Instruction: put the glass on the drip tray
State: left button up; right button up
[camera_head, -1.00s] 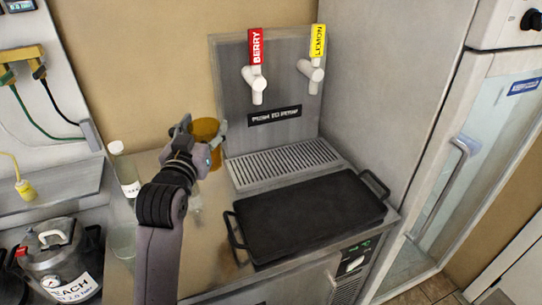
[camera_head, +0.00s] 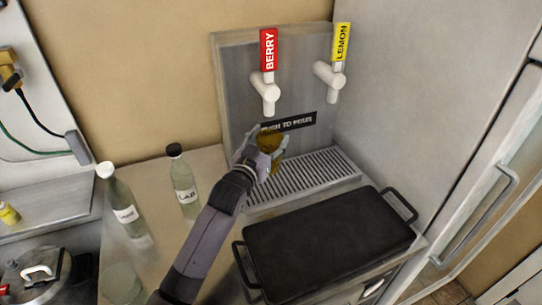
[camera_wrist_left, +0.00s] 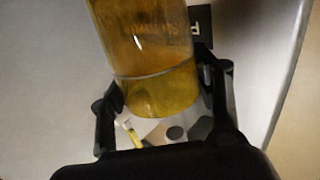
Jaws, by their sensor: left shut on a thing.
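The amber glass (camera_head: 270,145) is in the jaws of my left gripper (camera_head: 259,153). In the left wrist view the glass (camera_wrist_left: 150,60) fills the upper middle, with the gripper fingers on both sides of it. The drip tray (camera_head: 318,172) is a slotted metal grate at the foot of the dispenser panel. In the head view the glass appears at the tray's back left, below the berry tap (camera_head: 268,82). My gripper hides part of the glass and its base, so I cannot tell whether it touches the tray. My right gripper is not in view.
A black griddle tray (camera_head: 325,245) with handles lies in front of the drip tray. Two bottles (camera_head: 124,210) (camera_head: 184,188) stand on the counter to the left. The lemon tap (camera_head: 329,75) is at the panel's right. A metal wall (camera_head: 420,100) bounds the right.

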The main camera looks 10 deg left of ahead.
pick_arm(q)
notch_tip(320, 180, down, 4)
jog(key=shift+w+a+f, duration=0.1)
jog(key=shift+w, duration=0.05)
jog(key=shift+f, duration=0.2)
jog(key=shift+f, duration=0.2)
jog(key=o, duration=1.7)
jog(key=shift+o, duration=0.2)
jog(key=shift+s+r, duration=0.1)
jog(key=shift+s, duration=0.1)
jog(key=s+a+b, duration=0.1)
jog(key=s+a, duration=0.1)
jog(key=s, duration=0.9)
jog(key=shift+s, duration=0.25)
